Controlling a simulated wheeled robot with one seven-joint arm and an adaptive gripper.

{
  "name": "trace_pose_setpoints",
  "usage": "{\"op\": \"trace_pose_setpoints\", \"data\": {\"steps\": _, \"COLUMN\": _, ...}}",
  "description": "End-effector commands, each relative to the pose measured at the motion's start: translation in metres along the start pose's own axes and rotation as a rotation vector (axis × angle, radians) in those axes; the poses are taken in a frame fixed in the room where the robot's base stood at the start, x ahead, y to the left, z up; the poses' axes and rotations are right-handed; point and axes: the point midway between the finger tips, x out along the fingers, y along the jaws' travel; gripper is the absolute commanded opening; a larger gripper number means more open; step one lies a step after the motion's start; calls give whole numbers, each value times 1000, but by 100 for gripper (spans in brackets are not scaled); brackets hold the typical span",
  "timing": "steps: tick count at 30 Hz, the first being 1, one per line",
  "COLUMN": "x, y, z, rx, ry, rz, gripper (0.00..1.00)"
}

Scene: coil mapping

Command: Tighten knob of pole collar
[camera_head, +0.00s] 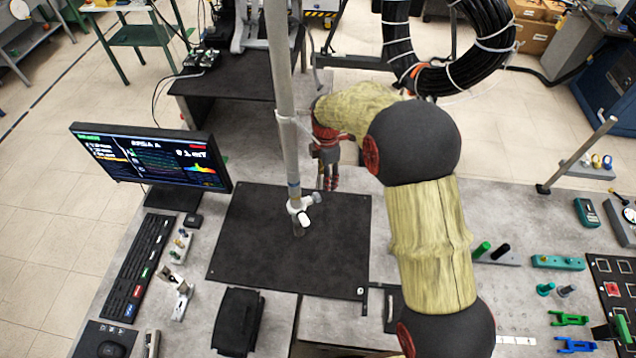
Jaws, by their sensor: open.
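A grey pole (282,110) rises from the black mat (250,245) and leans slightly in the picture. A white collar (293,206) sits around the pole near its lower end. Its knob (314,198) sticks out to the right, and another white rounded part (304,219) faces the camera. My gripper (329,186) points down just right of the pole and beyond the collar, apart from the knob. Its red and dark fingers are open, and I see nothing between them. My arm reaches in from the lower right.
A monitor (152,158) and keyboard (137,268) stand at the left. A black pouch (238,321) lies in front of the mat. A coil of black cable (465,50) hangs at the top right. Small tools and a short post (577,155) occupy the right bench. The mat around the pole is clear.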

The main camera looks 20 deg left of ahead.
Motion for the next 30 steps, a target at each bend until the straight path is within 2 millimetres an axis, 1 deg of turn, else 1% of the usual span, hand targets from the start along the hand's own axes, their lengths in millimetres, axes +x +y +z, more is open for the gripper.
{"op": "trace_pose_setpoints", "data": {"steps": 1, "x": 3, "y": 4, "z": -9, "rx": -41, "ry": 1, "rz": -11, "gripper": 44}}
{"op": "trace_pose_setpoints", "data": {"steps": 3, "x": 10, "y": 8, "z": -16, "rx": -82, "ry": 2, "rz": -19, "gripper": 44}}
{"op": "trace_pose_setpoints", "data": {"steps": 7, "x": 21, "y": 10, "z": -24, "rx": -121, "ry": 3, "rz": -27, "gripper": 44}}
{"op": "trace_pose_setpoints", "data": {"steps": 11, "x": 35, "y": 9, "z": -24, "rx": -126, "ry": 3, "rz": -29, "gripper": 44}}
{"op": "trace_pose_setpoints", "data": {"steps": 18, "x": 71, "y": 8, "z": -24, "rx": -124, "ry": 3, "rz": -28, "gripper": 44}}
{"op": "trace_pose_setpoints", "data": {"steps": 21, "x": 83, "y": 8, "z": -24, "rx": -123, "ry": 3, "rz": -27, "gripper": 44}}
{"op": "trace_pose_setpoints", "data": {"steps": 25, "x": 93, "y": 8, "z": -24, "rx": -123, "ry": 3, "rz": -26, "gripper": 44}}
{"op": "trace_pose_setpoints", "data": {"steps": 30, "x": 98, "y": 8, "z": -24, "rx": -123, "ry": 3, "rz": -25, "gripper": 44}}
